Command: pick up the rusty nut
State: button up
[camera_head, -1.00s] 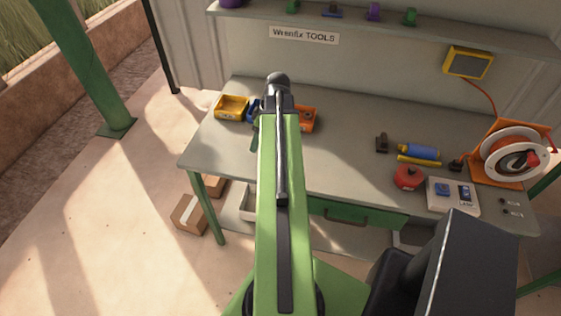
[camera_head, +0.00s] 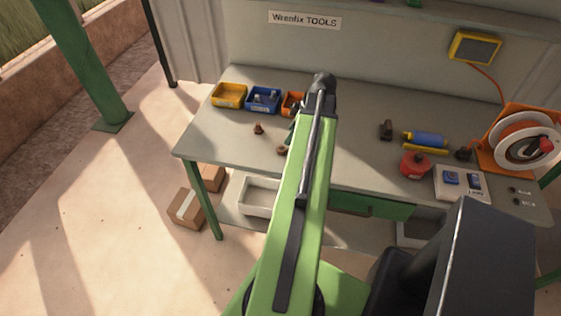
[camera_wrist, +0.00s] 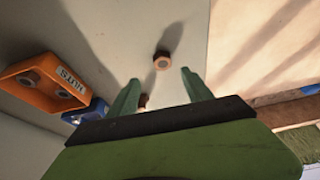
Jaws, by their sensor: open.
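A small brown rusty piece, which looks like the nut (camera_head: 281,150), lies on the bench top just left of my arm. In the wrist view the nut (camera_wrist: 162,61) lies ahead of my fingertips, roughly centred between them and apart from both. My gripper (camera_wrist: 160,79) is open and empty, with its two green fingers spread. In the head view it is mostly hidden behind my arm. A second small brown piece (camera_head: 258,129) sits to the left and farther back. It shows partly in the wrist view (camera_wrist: 143,101), its lower part hidden by my gripper.
Yellow (camera_head: 229,95), blue (camera_head: 263,100) and orange (camera_head: 292,104) bins stand along the back left. The orange bin reads NUTS in the wrist view. A red round item (camera_head: 414,165), a blue cylinder and a cable reel (camera_head: 525,145) are at the right. The bench middle looks clear.

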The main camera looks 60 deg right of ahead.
aim_at(282, 149)
jog(key=b+x, duration=0.1)
jog(key=x, duration=0.2)
jog(key=shift+s, duration=0.2)
jog(key=shift+w+f+b, duration=0.2)
jog(key=shift+b, duration=0.1)
jog(key=shift+r, duration=0.1)
jog(key=b+x, duration=0.4)
jog(key=x, duration=0.1)
jog(key=shift+s+a+b, duration=0.25)
jog(key=shift+a+b, duration=0.05)
jog(key=shift+b, duration=0.1)
jog(key=shift+w+f, duration=0.1)
jog(key=shift+f, duration=0.15)
jog(key=shift+r, duration=0.15)
grip_shut()
